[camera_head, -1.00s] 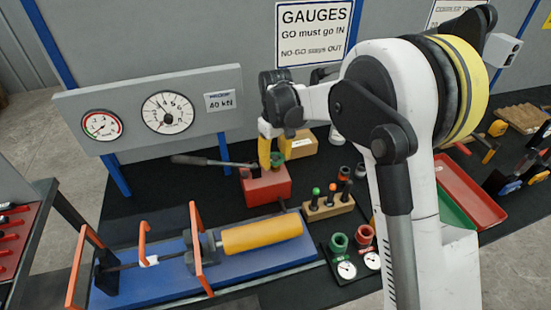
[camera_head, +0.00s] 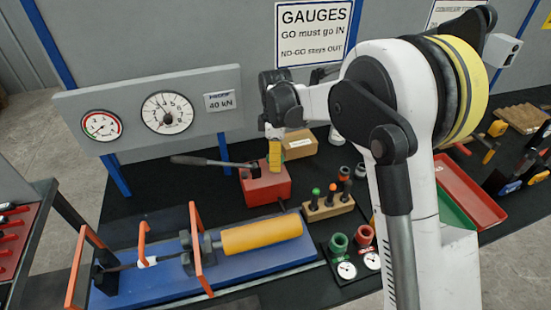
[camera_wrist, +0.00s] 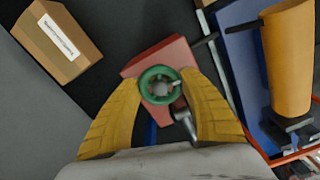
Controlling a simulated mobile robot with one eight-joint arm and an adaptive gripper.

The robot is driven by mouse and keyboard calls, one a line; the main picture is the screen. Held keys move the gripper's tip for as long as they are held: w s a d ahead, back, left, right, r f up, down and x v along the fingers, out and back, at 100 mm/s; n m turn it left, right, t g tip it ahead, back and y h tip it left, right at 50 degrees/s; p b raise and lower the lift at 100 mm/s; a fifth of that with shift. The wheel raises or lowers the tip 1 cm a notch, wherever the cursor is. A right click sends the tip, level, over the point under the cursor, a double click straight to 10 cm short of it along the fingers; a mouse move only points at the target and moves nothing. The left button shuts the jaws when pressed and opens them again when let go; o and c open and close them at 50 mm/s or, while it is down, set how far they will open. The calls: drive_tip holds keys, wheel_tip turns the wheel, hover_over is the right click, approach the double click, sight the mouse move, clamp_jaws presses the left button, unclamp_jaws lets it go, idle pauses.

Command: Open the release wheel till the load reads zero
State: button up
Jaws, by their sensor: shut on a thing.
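The green release wheel (camera_wrist: 146,77) sits on the red pump block (camera_wrist: 140,65) in the wrist view. My gripper (camera_wrist: 165,84) has its yellow fingers on either side of the wheel and is shut on it. In the head view my gripper (camera_head: 275,156) is at the top of the red block (camera_head: 266,186), and the fingers hide the wheel. The large load gauge (camera_head: 167,113) hangs on the grey panel beside a 40 kN label (camera_head: 219,101). Its needle points up and left; the exact reading is too small to tell.
A pump lever (camera_head: 205,162) reaches left from the block. A yellow cylinder (camera_head: 262,234) on a blue base (camera_head: 150,285) lies in front, with orange frames. A cardboard box (camera_head: 299,144) stands behind, and a wooden holder of plugs (camera_head: 328,207) to the right.

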drive_tip(key=shift+n, duration=0.7)
drive_tip(key=o, duration=1.2)
wheel_tip(320, 180, up, 12)
